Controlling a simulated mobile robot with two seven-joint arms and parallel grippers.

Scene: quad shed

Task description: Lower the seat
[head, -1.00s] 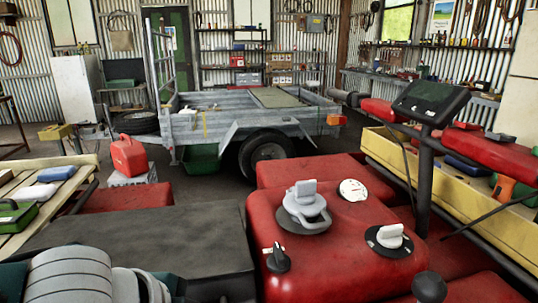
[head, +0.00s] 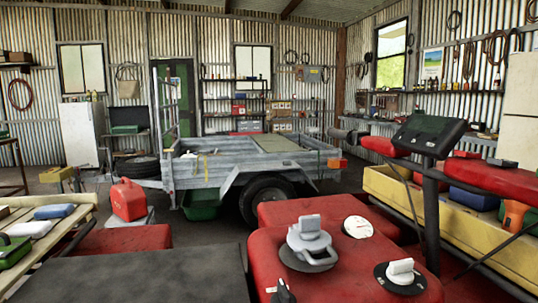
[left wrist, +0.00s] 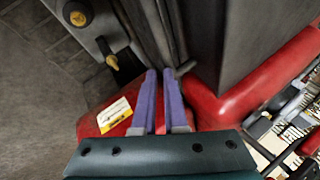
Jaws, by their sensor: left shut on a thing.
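The dark grey seat (head: 150,272) fills the lower left of the head view, flat and wide, beside the red bodywork; its near part is cut off by the frame. In the left wrist view, my left gripper (left wrist: 160,75) has its two purple fingers nearly together, shut on a thin dark part at the fingertips. What that part is cannot be made out. A dark grey panel (left wrist: 230,45), perhaps the seat's side, stands right of the fingers. A dark lever with a yellow tip (left wrist: 111,60) is to their left. Neither gripper shows in the head view.
Red bodywork (head: 330,268) with a grey cap and knobs lies right of the seat. A screen on a post (head: 430,134) stands at the right. A trailer (head: 235,172), a red fuel can (head: 128,199) and a slatted bench (head: 62,230) are farther off.

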